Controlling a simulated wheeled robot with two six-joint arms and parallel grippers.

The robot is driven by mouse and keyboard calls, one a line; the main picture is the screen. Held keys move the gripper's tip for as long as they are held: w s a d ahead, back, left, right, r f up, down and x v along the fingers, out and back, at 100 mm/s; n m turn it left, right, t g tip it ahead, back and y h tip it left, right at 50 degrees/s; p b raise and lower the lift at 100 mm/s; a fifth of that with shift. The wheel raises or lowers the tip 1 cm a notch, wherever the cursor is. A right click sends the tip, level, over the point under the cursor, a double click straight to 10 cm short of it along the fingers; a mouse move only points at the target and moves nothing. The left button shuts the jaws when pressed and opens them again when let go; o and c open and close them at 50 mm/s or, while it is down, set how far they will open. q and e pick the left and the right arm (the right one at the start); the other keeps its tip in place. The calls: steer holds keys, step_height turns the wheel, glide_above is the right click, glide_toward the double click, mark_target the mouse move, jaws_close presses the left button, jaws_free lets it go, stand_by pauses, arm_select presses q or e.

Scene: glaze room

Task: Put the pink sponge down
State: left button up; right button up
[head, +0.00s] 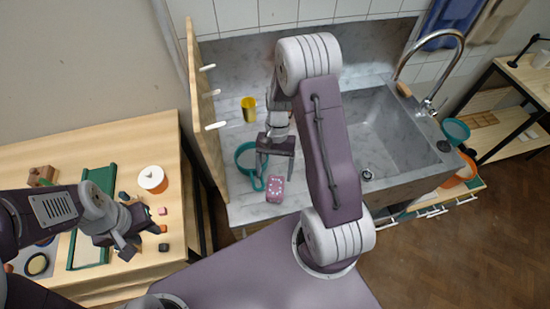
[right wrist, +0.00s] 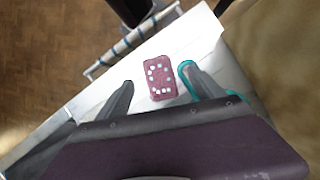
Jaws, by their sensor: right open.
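The pink sponge (head: 275,189) with pale spots lies on the grey stone counter (head: 243,212) near its front edge. My right gripper (head: 273,172) is over it, pointing down, its fingers apart. In the right wrist view the sponge (right wrist: 161,78) shows between the two open fingertips (right wrist: 160,77), with a gap on each side. The fingers do not appear to touch it. My left gripper (head: 140,234) is over the wooden table at the left; its jaws are too small and dark to read.
A teal pan (head: 240,155) lies beside the sponge, its handle close to my right gripper. A yellow cup (head: 248,109) stands further back. The sink (head: 385,140) is to the right. A lidded orange jar (head: 153,180) stands on the table.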

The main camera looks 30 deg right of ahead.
steer(key=v, duration=0.9)
steer(key=s+a+f+n+t+h+b, duration=0.2)
steer(key=s+a+f+n+t+b, duration=0.1)
steer(key=s+n, duration=0.4)
steer(key=shift+s+a+f+t+b, duration=0.35)
steer(key=shift+s+a+t+b, duration=0.05)
steer(key=shift+a+t, duration=0.55)
